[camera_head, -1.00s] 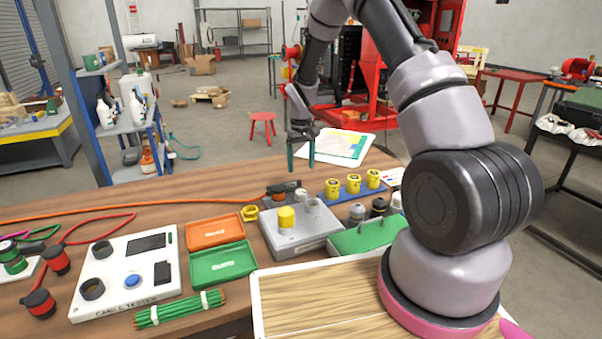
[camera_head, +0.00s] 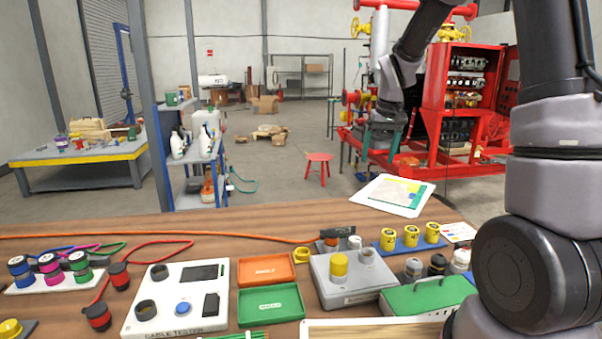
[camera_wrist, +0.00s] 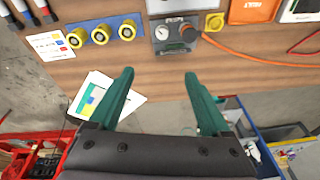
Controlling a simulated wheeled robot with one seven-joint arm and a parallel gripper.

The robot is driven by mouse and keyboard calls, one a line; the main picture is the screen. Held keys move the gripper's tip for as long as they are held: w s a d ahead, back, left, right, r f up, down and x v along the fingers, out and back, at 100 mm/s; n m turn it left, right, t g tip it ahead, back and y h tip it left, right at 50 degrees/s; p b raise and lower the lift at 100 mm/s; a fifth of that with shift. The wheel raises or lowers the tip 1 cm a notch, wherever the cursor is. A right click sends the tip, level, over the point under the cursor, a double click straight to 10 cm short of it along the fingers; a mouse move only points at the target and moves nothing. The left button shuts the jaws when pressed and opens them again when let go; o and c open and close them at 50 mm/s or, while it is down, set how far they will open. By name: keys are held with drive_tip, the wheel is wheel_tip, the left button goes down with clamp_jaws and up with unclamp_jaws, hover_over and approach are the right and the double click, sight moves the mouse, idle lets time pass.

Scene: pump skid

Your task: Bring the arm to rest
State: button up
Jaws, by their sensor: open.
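My gripper (camera_wrist: 158,95) is open and empty in the wrist view. Its two green fingers stand apart over the far edge of the wooden workbench, with no object between them. In the head view my gripper (camera_head: 384,150) is small and partly dark against the red pump skid (camera_head: 412,165). It hangs in the air behind the bench, above the white sheet with a coloured chart (camera_head: 397,194). My arm rises at the right of the head view.
The bench holds a cable tester (camera_head: 178,297), an orange tray (camera_head: 266,269), a green tray (camera_head: 271,304), a grey box with a yellow knob (camera_head: 350,285) and yellow cylinders on a blue strip (camera_head: 409,240). A red stool (camera_head: 319,166) stands on the floor behind.

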drive_tip(key=s+d+r+m+t, duration=0.2)
drive_tip(key=s+r+t, duration=0.1)
drive_tip(key=s+r, duration=1.05)
drive_tip(key=s+r+m+t+y, duration=0.1)
drive_tip(key=s+r+m+t, duration=0.1)
drive_tip(key=s, duration=1)
drive_tip(key=shift+s+d, duration=0.25)
drive_tip(key=shift+d, duration=0.1)
drive_tip(key=shift+r, duration=0.1)
